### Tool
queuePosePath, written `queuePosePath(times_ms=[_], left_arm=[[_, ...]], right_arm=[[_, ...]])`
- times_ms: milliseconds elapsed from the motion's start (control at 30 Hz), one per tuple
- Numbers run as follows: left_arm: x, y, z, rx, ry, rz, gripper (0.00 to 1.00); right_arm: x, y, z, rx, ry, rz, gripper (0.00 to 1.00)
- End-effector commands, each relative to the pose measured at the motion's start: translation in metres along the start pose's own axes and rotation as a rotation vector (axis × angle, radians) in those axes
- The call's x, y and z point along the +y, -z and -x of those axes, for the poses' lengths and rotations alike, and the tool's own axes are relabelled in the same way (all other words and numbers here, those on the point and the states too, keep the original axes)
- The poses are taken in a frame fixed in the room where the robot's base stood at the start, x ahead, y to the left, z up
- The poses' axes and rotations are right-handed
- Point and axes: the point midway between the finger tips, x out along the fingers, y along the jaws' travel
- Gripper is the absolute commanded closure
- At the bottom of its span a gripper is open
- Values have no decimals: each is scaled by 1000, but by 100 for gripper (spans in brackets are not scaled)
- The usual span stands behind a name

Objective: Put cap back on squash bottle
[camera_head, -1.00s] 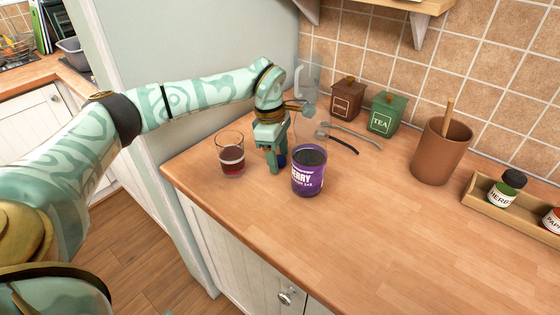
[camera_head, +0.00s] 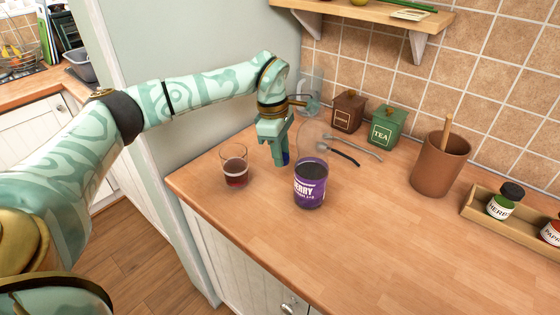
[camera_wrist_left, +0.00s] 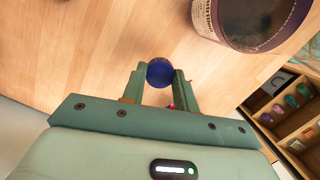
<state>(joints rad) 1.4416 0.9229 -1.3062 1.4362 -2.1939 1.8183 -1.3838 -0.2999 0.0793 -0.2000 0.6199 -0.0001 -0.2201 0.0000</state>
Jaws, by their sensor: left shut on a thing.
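The squash bottle (camera_head: 309,190) stands upright on the wooden counter. It has a purple berry label, dark contents and a faint clear upper part; its mouth is hard to make out. It also shows in the left wrist view (camera_wrist_left: 212,22), cut off by the top edge. My left gripper (camera_head: 280,162) points down, just left of the bottle. It is shut on the blue cap (camera_wrist_left: 160,72), which sits between the fingertips and shows as a small blue patch in the head view. The cap is apart from the bottle. My right gripper is not in view.
A glass of red drink (camera_head: 235,174) stands left of the bottle. Behind are dark tongs (camera_head: 343,158), a brown canister (camera_head: 347,112) and a green tea canister (camera_head: 386,128). A terracotta pot (camera_head: 438,165) and spice tray (camera_head: 482,219) stand right. The front middle counter is clear.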

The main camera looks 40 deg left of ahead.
Motion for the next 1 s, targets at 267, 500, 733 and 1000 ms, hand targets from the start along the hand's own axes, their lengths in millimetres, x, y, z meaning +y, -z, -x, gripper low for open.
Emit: queuePosePath(times_ms=[267, 500, 733, 1000], left_arm=[[0, -7, 48, -1, -2, 1, 91], [0, -8, 53, 0, 2, 0, 91], [0, -8, 52, 0, 1, 0, 91], [-5, -16, 113, -9, -30, -5, 91]], right_arm=[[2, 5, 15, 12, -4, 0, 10], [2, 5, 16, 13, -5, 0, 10], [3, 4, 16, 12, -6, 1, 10], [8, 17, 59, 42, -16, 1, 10]])
